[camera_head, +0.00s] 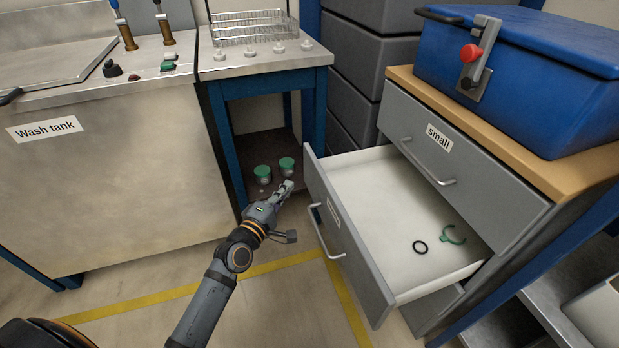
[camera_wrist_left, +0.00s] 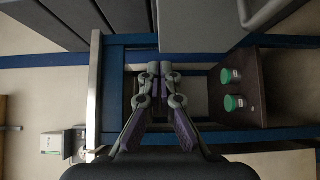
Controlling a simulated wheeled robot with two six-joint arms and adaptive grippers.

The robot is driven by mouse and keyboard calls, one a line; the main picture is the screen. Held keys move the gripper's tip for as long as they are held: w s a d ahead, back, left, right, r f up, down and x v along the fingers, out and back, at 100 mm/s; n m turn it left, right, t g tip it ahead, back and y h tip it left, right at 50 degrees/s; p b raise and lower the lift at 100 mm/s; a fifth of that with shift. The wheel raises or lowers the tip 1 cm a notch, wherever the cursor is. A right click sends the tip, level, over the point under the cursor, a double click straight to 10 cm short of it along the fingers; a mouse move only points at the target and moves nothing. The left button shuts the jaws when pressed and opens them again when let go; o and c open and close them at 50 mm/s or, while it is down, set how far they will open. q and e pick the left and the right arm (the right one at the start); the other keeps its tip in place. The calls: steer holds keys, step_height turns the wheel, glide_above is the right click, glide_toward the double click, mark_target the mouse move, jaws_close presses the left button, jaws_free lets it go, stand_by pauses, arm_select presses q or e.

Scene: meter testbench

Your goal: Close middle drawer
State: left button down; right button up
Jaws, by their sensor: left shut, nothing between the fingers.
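The middle drawer (camera_head: 336,237) of the grey cabinet is pulled well out, below the shut top drawer marked "small" (camera_head: 440,150). The grey drawer edge seems to show at the top of that view. My right gripper is not in view.
A blue box (camera_head: 530,65) sits on the cabinet's wooden top. A blue-framed table (camera_head: 265,75) with a wire rack stands behind my left gripper, with two green-lidded jars (camera_head: 263,174) on its lower shelf. The wash tank (camera_head: 110,175) is at left.

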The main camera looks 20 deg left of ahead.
mark_target(315, 166)
arm_select(q)
steer(key=w+d, duration=0.1)
steer(key=w, duration=0.1)
steer(key=w+d+b, duration=0.1)
steer(key=w, duration=0.1)
steer(key=w+d, duration=0.1)
steer(key=w, duration=0.1)
steer(key=shift+w+d+f, duration=0.1)
steer(key=shift+w+d, duration=0.05)
steer(key=shift+w, duration=0.15)
steer(key=shift+w+d+b, duration=0.3)
steer(key=shift+d, duration=0.2)
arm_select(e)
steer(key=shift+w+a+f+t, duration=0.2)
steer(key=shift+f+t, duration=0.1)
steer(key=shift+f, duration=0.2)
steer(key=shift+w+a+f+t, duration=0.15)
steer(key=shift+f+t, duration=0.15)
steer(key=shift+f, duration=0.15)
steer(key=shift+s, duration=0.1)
